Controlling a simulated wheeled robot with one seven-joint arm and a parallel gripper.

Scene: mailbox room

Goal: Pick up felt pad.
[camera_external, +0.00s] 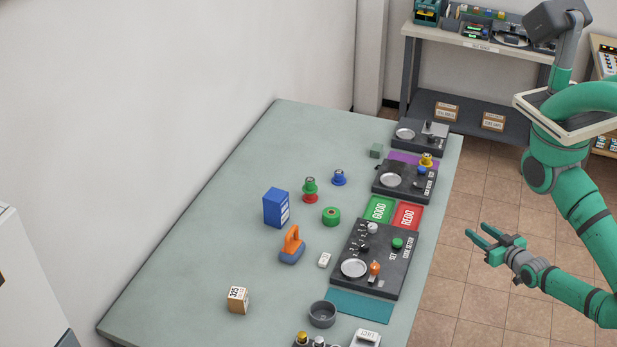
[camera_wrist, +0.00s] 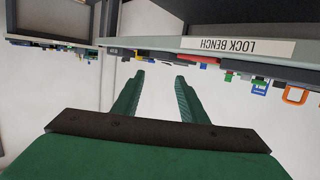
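No object is labelled felt pad, and I cannot tell for sure which thing it is. A flat teal pad (camera_external: 360,306) lies at the near end of the black code setter panel, and a flat purple pad (camera_external: 404,158) lies farther back, partly hidden by the panel there. A small grey-green block (camera_external: 376,151) stands left of the purple pad. My gripper (camera_external: 476,230) is open and empty, in the air off the table's right edge. In the wrist view its two fingers (camera_wrist: 160,76) are apart with nothing between them.
The table (camera_external: 220,190) holds the black code setter panel (camera_external: 392,282), a blue box (camera_external: 276,208), an orange-handled tool (camera_external: 292,245), a green roll (camera_external: 331,216), a wooden block (camera_external: 238,300) and a dark bowl (camera_external: 322,314). The lock bench label (camera_wrist: 237,47) appears upside down in the wrist view.

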